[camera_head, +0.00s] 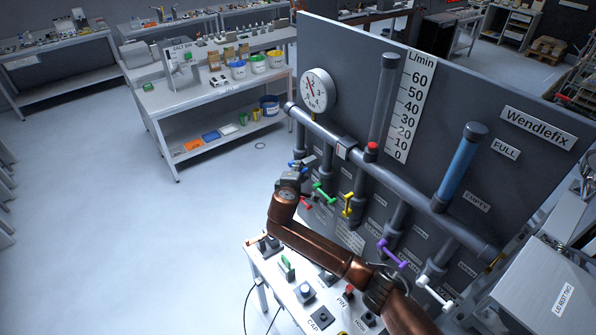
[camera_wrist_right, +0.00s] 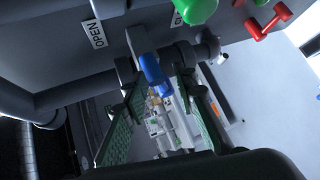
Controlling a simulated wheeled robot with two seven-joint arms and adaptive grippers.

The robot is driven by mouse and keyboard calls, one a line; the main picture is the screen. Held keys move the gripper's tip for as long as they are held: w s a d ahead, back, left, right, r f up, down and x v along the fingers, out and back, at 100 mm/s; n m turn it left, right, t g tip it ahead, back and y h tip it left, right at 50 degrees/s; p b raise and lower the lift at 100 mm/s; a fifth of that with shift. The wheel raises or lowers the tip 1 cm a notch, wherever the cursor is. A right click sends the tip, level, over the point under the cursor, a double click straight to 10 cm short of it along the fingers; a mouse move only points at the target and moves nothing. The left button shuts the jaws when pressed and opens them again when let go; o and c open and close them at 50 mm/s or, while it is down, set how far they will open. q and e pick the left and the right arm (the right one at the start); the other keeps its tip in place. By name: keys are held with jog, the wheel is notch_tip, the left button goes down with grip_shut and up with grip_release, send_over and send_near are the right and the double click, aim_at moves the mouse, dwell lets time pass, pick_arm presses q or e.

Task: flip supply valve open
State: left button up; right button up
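A blue valve handle (camera_head: 295,163) shows at the left end of the pipe panel, partly hidden by my right gripper (camera_head: 302,166). In the right wrist view, the blue handle (camera_wrist_right: 152,70) lies between the fingertips of my right gripper (camera_wrist_right: 158,75). The green-padded fingers stand apart with gaps beside the handle; contact cannot be told. An OPEN label (camera_wrist_right: 95,33) is on the panel to the left of the handle. No readable label in view names the supply valve. My left gripper is not in view.
Green (camera_head: 323,193), yellow (camera_head: 348,205), purple (camera_head: 392,254) and white (camera_head: 433,293) valve handles line the panel. A red handle (camera_head: 306,203) sits close below my right gripper. A bench with buttons (camera_head: 305,292) stands under my arm. Free floor lies to the left.

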jog(key=v, duration=1.2)
jog(key=shift+c, duration=0.3)
